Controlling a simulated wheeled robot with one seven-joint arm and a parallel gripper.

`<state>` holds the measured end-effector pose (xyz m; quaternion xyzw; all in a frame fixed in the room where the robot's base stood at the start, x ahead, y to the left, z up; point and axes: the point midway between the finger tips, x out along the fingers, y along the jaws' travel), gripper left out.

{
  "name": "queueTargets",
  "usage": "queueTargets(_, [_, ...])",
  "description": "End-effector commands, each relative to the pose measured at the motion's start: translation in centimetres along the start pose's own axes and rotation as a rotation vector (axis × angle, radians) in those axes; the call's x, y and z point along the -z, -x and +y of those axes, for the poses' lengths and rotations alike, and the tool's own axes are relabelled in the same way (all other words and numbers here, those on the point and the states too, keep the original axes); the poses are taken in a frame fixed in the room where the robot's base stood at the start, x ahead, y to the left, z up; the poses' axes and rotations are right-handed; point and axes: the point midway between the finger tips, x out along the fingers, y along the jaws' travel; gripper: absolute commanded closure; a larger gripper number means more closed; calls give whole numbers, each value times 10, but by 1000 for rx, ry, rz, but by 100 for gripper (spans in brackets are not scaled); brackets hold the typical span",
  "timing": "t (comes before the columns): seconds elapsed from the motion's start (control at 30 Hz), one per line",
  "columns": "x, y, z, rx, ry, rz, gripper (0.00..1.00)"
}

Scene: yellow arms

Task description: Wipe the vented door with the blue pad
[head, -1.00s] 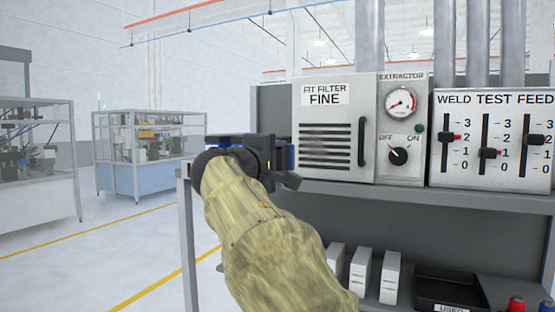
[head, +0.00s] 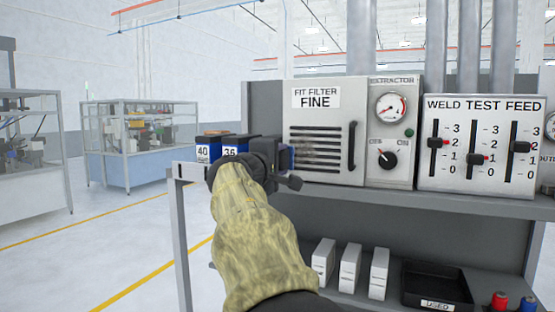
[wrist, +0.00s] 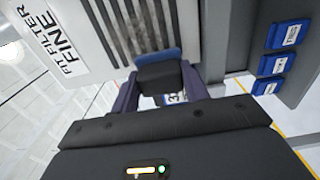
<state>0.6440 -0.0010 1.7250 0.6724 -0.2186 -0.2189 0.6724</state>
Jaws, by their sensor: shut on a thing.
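The vented door (head: 316,136) is a pale panel with dark horizontal slots, a black handle at right and a "FIT FILTER FINE" label. My gripper (head: 272,158) is at the door's left edge. In the wrist view, my gripper (wrist: 160,88) is shut on the dark block backing the blue pad (wrist: 158,58). The pad's blue edge faces the ends of the slots on the vented door (wrist: 112,38). I cannot tell whether it touches. In the head view, my gripper mostly hides the pad.
Blue boxes marked 40 (head: 203,153) and 36 (head: 230,150) stand left of my gripper; several blue boxes show in the wrist view (wrist: 288,36). The extractor panel (head: 391,130) adjoins the door at right. A shelf below holds white boxes (head: 350,268) and a black tray (head: 436,286).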

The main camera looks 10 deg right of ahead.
Motion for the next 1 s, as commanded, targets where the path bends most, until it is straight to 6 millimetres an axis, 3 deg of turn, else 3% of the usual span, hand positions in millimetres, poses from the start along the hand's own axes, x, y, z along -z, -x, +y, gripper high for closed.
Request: queueTargets(1.0, [0,-9,1,0,0,0,73])
